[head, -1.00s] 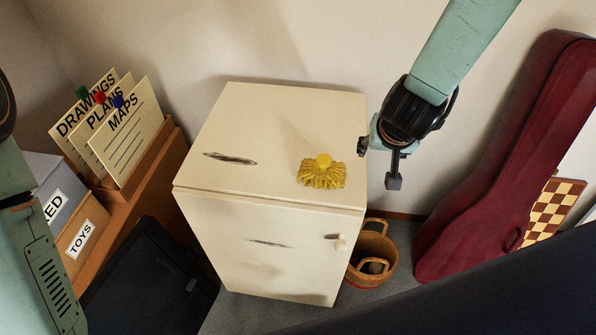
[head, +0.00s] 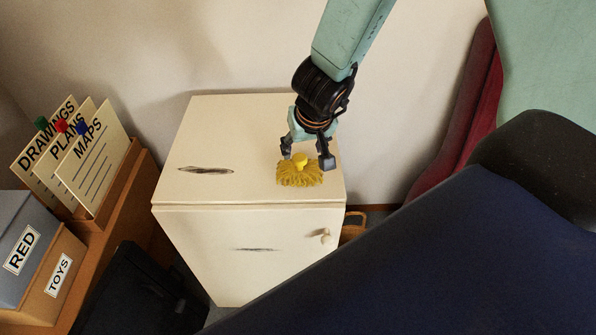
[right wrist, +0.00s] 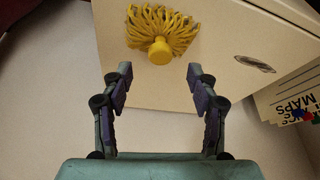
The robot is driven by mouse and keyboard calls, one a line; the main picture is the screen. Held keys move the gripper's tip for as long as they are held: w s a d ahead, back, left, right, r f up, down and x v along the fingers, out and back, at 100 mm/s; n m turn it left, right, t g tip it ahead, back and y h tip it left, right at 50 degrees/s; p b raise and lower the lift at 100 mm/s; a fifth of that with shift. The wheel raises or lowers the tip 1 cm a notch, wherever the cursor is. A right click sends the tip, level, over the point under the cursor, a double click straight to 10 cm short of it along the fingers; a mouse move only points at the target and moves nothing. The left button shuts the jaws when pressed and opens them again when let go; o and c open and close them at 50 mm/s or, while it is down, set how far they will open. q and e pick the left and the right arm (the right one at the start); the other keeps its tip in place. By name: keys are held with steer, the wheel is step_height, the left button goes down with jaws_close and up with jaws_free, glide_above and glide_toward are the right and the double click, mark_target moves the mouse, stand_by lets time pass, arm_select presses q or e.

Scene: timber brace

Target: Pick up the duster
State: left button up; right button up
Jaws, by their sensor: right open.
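The duster (head: 300,174) is a yellow mop-like head with a round yellow knob, lying on top of the cream cabinet (head: 215,140) near its front right corner. My right gripper (head: 306,158) is open above and just behind the duster, its fingers to either side of the knob in the head view. In the right wrist view the duster (right wrist: 160,35) lies ahead of the open fingers (right wrist: 158,85), with nothing between them. Whether any finger touches the duster cannot be told. My left gripper is not in view.
The cabinet top has a dark scratch (head: 206,170) to the left; the door has a knob (head: 326,236). At left stand a file holder with cards (head: 75,150) and boxes marked RED (head: 22,250) and TOYS (head: 60,275). A dark red case (head: 465,120) leans at right.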

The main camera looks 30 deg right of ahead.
mark_target(300, 158)
steer(key=shift+w+a+f+b, duration=0.2)
steer(key=shift+w+f+b, duration=0.25)
steer(key=shift+f, duration=0.45)
steer(key=shift+w+f, duration=0.2)
steer(key=shift+f, duration=0.05)
steer(key=f, duration=0.1)
steer(key=d+f+b, duration=0.1)
steer(key=w+f+b, duration=0.1)
steer(key=shift+d+f, duration=0.15)
steer(key=shift+f, duration=0.25)
steer(key=shift+w+a+f, duration=0.1)
steer(key=shift+w+a, duration=0.1)
steer(key=shift+w, duration=0.1)
steer(key=shift+s+d, duration=0.2)
steer(key=shift+s, duration=0.1)
steer(key=c, duration=0.4)
steer(key=shift+w+a, duration=0.2)
steer(key=c, duration=0.5)
steer(key=shift+s, duration=0.1)
steer(key=c, duration=0.3)
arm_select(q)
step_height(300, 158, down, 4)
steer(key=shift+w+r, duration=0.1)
arm_select(e)
steer(key=shift+d, duration=0.15)
jaws_close()
steer(key=shift+r, duration=0.25)
